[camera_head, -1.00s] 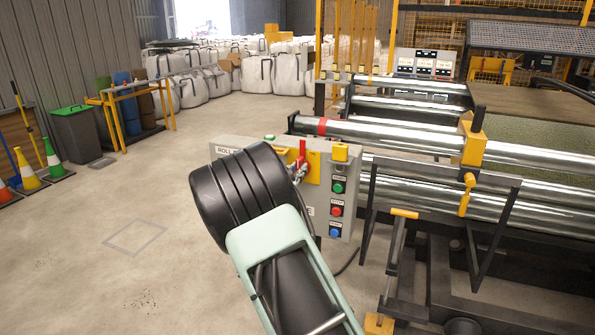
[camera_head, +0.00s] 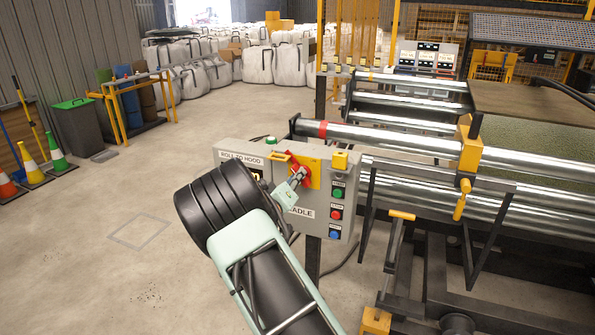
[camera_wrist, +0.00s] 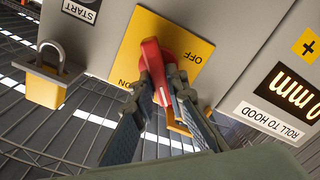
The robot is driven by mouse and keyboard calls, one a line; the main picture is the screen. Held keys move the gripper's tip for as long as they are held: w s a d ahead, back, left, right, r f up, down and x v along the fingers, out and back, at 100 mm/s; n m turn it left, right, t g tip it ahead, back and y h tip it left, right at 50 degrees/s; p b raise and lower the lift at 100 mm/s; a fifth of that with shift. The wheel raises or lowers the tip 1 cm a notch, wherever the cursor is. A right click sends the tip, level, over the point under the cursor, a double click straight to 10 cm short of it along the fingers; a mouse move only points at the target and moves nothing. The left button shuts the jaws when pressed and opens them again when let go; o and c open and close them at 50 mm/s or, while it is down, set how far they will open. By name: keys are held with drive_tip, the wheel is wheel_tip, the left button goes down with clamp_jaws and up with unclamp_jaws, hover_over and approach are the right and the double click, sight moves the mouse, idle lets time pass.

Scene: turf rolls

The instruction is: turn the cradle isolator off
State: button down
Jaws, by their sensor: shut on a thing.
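The isolator is a red handle (camera_head: 293,158) on a yellow plate (camera_head: 314,172), on the front of a grey control box (camera_head: 235,151) labelled CRADLE. In the wrist view the red handle (camera_wrist: 152,60) stands between my fingertips, over the yellow plate (camera_wrist: 185,40) marked ON and OFF. In the head view the handle slants toward the upper left. My gripper (camera_head: 298,178) is shut on the handle; it also shows in the wrist view (camera_wrist: 160,82). My fingers hide part of the handle and plate.
Green, red and blue buttons (camera_head: 336,213) run down the box's right side. A yellow padlock (camera_wrist: 45,90) hangs beside the plate in the wrist view. Steel rollers (camera_head: 410,140) stand close behind and right. The floor at left is open.

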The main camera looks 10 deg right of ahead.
drive_tip(key=shift+a+f+n+p, duration=0.15)
drive_tip(key=shift+n+p, duration=0.8)
drive_tip(key=shift+n, duration=1.5)
drive_tip(key=shift+d+f+n+p, duration=0.2)
drive_tip(key=shift+n+p, duration=0.7)
drive_tip(key=shift+n, duration=1.55)
drive_tip(key=c, duration=1.9)
unclamp_jaws()
drive_tip(key=shift+c, duration=0.2)
drive_tip(key=shift+a, duration=0.25)
drive_tip(key=v, duration=1.2)
